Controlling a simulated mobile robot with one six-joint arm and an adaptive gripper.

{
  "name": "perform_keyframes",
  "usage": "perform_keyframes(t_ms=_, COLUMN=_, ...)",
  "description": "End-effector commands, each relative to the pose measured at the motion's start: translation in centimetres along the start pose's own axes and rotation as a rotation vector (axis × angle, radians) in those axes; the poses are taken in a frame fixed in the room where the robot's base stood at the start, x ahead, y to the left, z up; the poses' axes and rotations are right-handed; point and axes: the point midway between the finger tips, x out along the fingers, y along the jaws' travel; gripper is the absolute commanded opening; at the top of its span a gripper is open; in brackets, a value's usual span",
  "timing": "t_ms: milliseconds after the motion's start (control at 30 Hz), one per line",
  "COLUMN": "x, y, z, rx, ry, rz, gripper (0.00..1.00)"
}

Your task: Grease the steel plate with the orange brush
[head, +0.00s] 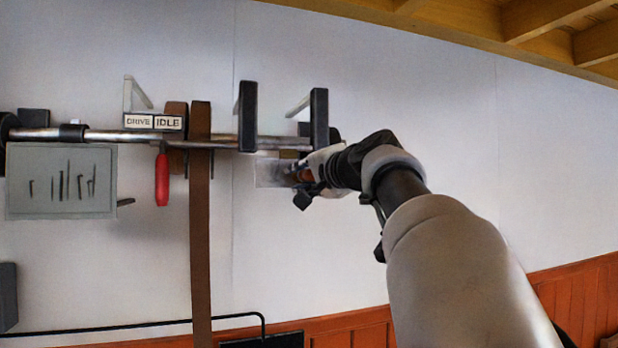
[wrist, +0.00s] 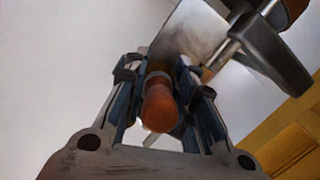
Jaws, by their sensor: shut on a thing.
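My gripper (head: 303,180) is raised against the wall area, below the right end of the overhead shaft. In the wrist view my gripper (wrist: 162,84) is shut on the orange brush (wrist: 159,106), whose rounded handle points toward the camera. A bit of the orange brush (head: 304,175) also shows in the head view. Its bristle end is hidden. A pale, shiny plate, apparently the steel plate (head: 269,173), is just left of my gripper. It shows beyond the fingers in the wrist view (wrist: 190,32). I cannot tell whether the brush touches it.
The steel shaft (head: 100,136) runs along the wall through dark hangers (head: 319,120), close above my gripper. A brown belt (head: 201,230) hangs down, with a red handle (head: 162,180) beside it. A grey tool board (head: 62,205) hangs at left. The wall at right is clear.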

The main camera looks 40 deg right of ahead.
Motion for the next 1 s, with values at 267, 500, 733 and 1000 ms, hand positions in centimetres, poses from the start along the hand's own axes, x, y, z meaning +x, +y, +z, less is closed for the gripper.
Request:
perform_keyframes(t_ms=267, x=0.4, y=-1.1, z=2.3, rx=-0.001, ry=-0.003, rz=-0.002, gripper=0.01)
perform_keyframes(t_ms=500, x=0.5, y=-1.3, z=3.0, rx=0.001, ry=-0.003, rz=-0.001, gripper=0.01)
perform_keyframes(t_ms=733, x=0.8, y=-2.1, z=4.8, rx=0.000, ry=-0.005, rz=-0.001, gripper=0.01)
perform_keyframes(t_ms=1000, x=1.0, y=-2.6, z=6.0, rx=0.000, ry=-0.002, rz=-0.001, gripper=0.01)
